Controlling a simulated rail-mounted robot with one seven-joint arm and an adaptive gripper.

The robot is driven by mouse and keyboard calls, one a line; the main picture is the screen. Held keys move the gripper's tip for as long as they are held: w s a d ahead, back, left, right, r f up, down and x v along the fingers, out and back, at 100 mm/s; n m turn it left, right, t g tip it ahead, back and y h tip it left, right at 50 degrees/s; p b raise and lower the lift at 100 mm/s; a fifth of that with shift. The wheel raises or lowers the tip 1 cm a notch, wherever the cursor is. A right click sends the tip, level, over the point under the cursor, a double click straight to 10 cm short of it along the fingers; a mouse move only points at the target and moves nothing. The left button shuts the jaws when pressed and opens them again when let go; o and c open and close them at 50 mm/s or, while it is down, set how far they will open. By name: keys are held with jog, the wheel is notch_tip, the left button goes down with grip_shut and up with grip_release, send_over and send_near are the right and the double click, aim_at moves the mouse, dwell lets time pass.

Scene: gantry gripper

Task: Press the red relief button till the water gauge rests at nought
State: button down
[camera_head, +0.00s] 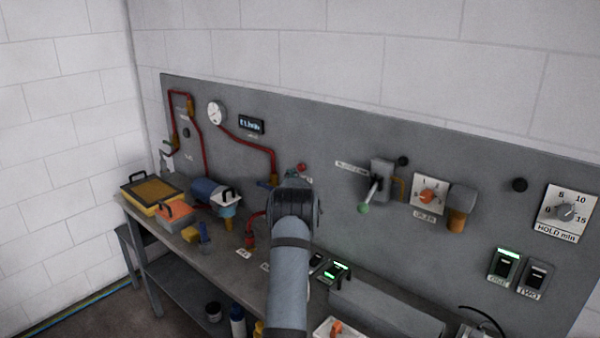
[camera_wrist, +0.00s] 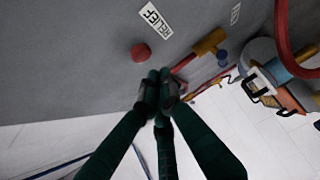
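The round red relief button (camera_wrist: 141,53) stands out from the grey panel beside a white label reading RELIEF (camera_wrist: 155,17) in the wrist view. In the head view the button (camera_head: 301,168) shows just above my wrist. My gripper (camera_wrist: 160,88) has its dark fingers drawn together, with nothing seen between them. The tips look close to the button but apart from it in the picture; the depth gap is unclear. My arm hides the fingertips in the head view. The round white gauge (camera_head: 216,112) is at the panel's upper left; its needle is too small to read.
Red pipe (camera_head: 246,143) runs from the gauge to a brass fitting near the button; the fitting (camera_wrist: 209,42) shows right of my fingers. A lit digital display (camera_head: 251,124) is beside the gauge. A lever box (camera_head: 382,172) is further right. The bench holds boxes and tools.

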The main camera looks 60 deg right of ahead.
jog(key=a+b, duration=0.2)
jog(key=a, duration=0.2)
jog(key=shift+w+b, duration=0.15)
jog(key=shift+b, duration=0.15)
jog(key=shift+d, duration=0.1)
jog(key=d+p, duration=0.1)
jog(key=p, duration=0.4)
jog(key=shift+d+r, duration=0.3)
jog(key=shift+d, duration=0.1)
jog(key=p, duration=0.4)
jog(key=shift+a+p, duration=0.25)
jog(key=shift+p, duration=0.05)
jog(key=a+b, duration=0.2)
jog(key=a, duration=0.1)
jog(key=a+b, duration=0.1)
jog(key=a, duration=0.1)
jog(key=shift+w+f+b, duration=0.15)
jog(key=shift+f+b, duration=0.2)
